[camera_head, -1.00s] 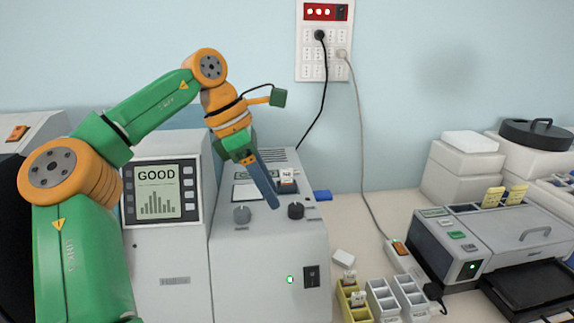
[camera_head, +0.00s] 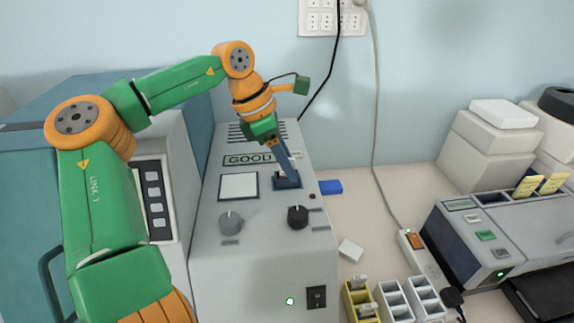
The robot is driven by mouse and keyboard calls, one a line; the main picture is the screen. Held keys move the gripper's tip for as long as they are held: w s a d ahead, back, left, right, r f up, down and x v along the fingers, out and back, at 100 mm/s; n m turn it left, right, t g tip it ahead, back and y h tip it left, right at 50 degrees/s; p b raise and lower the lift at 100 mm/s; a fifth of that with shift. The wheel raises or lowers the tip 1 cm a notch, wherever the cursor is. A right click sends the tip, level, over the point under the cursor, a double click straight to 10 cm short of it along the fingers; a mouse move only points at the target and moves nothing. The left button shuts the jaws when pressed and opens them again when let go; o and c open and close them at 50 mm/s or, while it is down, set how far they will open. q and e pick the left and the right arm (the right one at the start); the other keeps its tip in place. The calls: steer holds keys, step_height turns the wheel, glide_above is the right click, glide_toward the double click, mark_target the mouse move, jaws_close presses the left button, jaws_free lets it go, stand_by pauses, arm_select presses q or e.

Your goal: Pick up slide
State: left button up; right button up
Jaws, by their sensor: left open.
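My left gripper (camera_head: 287,170) reaches down over the top of the grey-white machine (camera_head: 262,262), its blue-grey fingers at the dark slot holder (camera_head: 285,184). It is open. The slide in that holder is mostly hidden by the fingers, with only small pale bits showing beside them. I cannot tell whether the fingers touch it. More slides (camera_head: 361,281) stand in the yellow rack (camera_head: 350,300) at the bottom. My right gripper is not in view.
The machine top has a white plate (camera_head: 239,186), a GOOD display (camera_head: 249,159) and two knobs (camera_head: 298,216). A blue block (camera_head: 331,187) lies behind right. White racks (camera_head: 393,301) stand beside the yellow one. A stainer (camera_head: 470,238) fills the right.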

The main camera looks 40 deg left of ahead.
arm_select(q)
steer(key=shift+w+a+f, duration=0.1)
steer(key=shift+w+a, duration=0.1)
steer(key=shift+a, duration=0.05)
steer(key=shift+c, duration=0.7)
steer(key=c, duration=0.4)
steer(key=shift+s+d, duration=0.25)
jaws_close()
steer(key=shift+w+a, duration=0.15)
